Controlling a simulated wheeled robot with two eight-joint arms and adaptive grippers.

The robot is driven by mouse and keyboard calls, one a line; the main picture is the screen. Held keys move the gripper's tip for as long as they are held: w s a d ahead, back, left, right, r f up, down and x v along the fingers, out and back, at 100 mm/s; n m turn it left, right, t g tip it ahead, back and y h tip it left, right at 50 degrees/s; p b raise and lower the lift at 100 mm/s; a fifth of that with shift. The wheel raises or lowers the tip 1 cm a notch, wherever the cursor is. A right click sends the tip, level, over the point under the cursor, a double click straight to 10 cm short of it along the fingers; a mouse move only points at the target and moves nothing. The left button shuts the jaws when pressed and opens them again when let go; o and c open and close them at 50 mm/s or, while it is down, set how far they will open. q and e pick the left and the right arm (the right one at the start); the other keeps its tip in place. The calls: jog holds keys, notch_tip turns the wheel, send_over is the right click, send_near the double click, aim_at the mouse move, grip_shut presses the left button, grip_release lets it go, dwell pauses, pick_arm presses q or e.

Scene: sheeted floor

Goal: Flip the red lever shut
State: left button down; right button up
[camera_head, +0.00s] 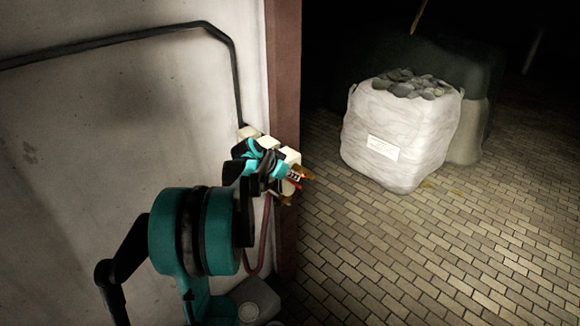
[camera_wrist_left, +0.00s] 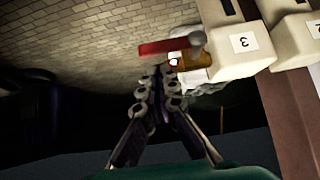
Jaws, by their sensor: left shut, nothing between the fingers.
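The red lever (camera_wrist_left: 165,47) shows in the left wrist view, extending left from a grey round pivot on a brass fitting (camera_wrist_left: 193,67). The fitting sticks out of a cream box labelled 3 (camera_wrist_left: 240,45). In the head view only a small bit of red (camera_head: 296,185) shows beside my left gripper (camera_head: 287,173), whose wrist hides much of the boxes. My left gripper also shows in the left wrist view (camera_wrist_left: 159,75). Its fingers are together and empty, with the tips just below the lever in that picture. I cannot tell whether they touch it. My right gripper is out of view.
More cream boxes (camera_wrist_left: 298,35) adjoin the numbered one, beside a brown post (camera_head: 285,70). A dark pipe (camera_head: 236,80) runs down the pale wall (camera_head: 120,120). A white bulk bag of stones (camera_head: 395,145) stands on the brick-patterned floor (camera_head: 440,235), which is clear in front.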

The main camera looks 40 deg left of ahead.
pick_arm(q)
jog(key=shift+f, duration=0.7)
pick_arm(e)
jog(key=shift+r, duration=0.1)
pick_arm(q)
jog(key=shift+s, duration=0.1)
jog(key=shift+d+f+y+b, duration=0.2)
jog(key=shift+f+y+b, duration=0.05)
jog(key=shift+y+b, duration=0.3)
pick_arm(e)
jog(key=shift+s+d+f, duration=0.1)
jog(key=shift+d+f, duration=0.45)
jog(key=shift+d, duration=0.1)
